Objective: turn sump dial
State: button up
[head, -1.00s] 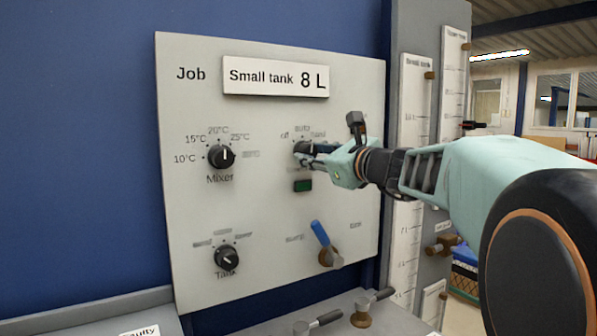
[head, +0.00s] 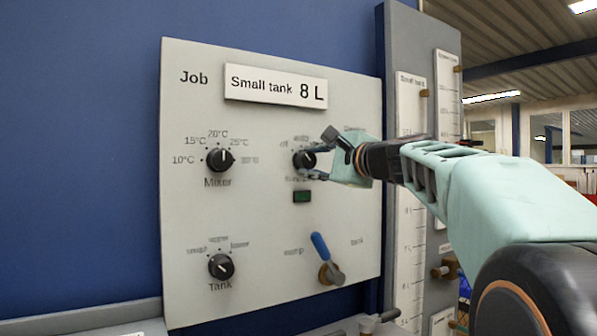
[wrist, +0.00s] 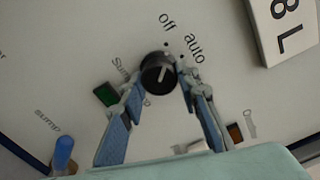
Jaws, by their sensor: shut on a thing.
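The sump dial (head: 304,158) is a round black knob on the grey panel, under the marks "off" and "auto". It shows whole between the fingertips in the wrist view (wrist: 158,74).
A green button (head: 302,196) sits just below the dial. The mixer dial (head: 219,160) is at left, the tank dial (head: 221,266) below it. A blue-handled lever (head: 322,251) stands lower down. Gauge boards (head: 411,200) stand right of the panel, near my arm.

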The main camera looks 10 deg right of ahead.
jog(key=shift+r+n+b, duration=0.1)
jog(key=shift+n+b, duration=0.2)
jog(key=shift+n, duration=0.2)
jog(key=o, duration=1.2)
jog(key=shift+c, duration=0.2)
jog(key=v, duration=0.7)
jog(key=shift+s, duration=0.2)
jog(key=shift+d, duration=0.1)
